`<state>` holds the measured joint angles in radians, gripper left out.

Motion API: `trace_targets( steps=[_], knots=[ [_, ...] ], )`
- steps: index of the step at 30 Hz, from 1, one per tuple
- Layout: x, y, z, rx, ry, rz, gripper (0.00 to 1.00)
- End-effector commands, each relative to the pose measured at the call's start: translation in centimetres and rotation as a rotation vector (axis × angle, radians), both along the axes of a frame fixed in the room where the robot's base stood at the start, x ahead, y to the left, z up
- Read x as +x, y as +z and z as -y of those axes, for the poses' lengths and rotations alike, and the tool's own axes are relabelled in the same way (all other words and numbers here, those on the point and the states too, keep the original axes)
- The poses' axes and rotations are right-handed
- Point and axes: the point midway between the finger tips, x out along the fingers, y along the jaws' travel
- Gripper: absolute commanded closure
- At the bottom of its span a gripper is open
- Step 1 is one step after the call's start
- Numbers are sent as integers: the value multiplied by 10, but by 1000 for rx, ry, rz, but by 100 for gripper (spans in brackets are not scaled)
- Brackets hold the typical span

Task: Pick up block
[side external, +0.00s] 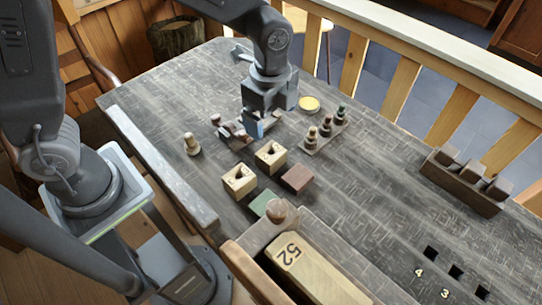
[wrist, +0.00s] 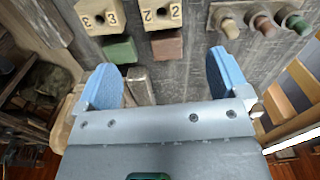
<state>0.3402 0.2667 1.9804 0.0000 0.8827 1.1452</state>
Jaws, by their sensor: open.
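Several blocks lie on the table. Two pale wooden blocks with holes, one (side external: 239,181) at the left and one (side external: 271,158) behind it, show in the wrist view as the block marked 3 (wrist: 97,17) and the block marked 2 (wrist: 156,15). Beside them are a reddish-brown block (side external: 297,178) and a green block (side external: 262,205); the wrist view shows the brown block (wrist: 166,46) and green block (wrist: 119,50) too. My gripper (side external: 257,133) is behind the blocks in the side view. In the wrist view its blue fingers (wrist: 162,68) are wide apart, with nothing held between them.
Spools stand on a rack (side external: 323,138) right of my gripper, and other turned pieces (side external: 232,130) lie at its left. A single spool (side external: 191,145) stands further left. A large block marked 52 (side external: 310,272) is at the front.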

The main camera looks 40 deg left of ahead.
Motion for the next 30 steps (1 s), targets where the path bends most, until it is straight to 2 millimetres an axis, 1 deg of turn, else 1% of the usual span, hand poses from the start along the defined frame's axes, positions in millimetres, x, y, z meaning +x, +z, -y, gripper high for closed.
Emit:
trace_targets(
  steps=[1, 5, 12, 15, 18, 23, 30],
  knots=[
    [1, -5, 3, 3, -23, -8, 6],
    [1, -18, 4, 6, -42, -16, 6],
    [1, -63, 3, 6, -39, -16, 6],
    [1, -79, 3, 5, -38, -15, 6],
    [1, -89, 3, 5, -37, -13, 6],
    [2, -98, 2, 4, -36, -12, 6],
    [3, -132, -5, 5, -37, -15, 6]
  ],
)
